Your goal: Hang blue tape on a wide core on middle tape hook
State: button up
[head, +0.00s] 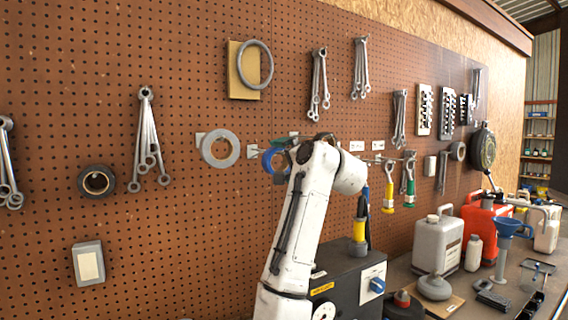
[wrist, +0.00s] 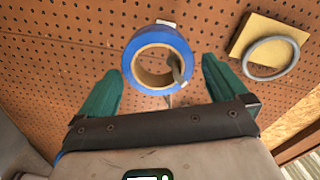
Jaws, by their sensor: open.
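The blue tape (wrist: 181,44) is a roll with a wide tan cardboard core. In the wrist view it is at top middle, in front of the pegboard, and a grey metal hook (wrist: 177,69) shows inside its core opening. I cannot tell whether the roll rests on this hook. My gripper (wrist: 160,68) is open, its green fingers either side of the roll, with a visible gap on each side. In the head view the blue tape (head: 267,160) is partly hidden by my gripper.
A grey ring roll (head: 207,150) hangs left of the blue tape, and a dark roll (head: 83,181) further left. A yellow board with a ring (head: 236,82) is above. Wrenches (head: 149,142) hang around. The bench at right holds cans (head: 437,242) and bottles.

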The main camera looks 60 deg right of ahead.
jog(key=b+v, duration=0.2)
jog(key=v, duration=0.8)
jog(key=shift+s, duration=0.1)
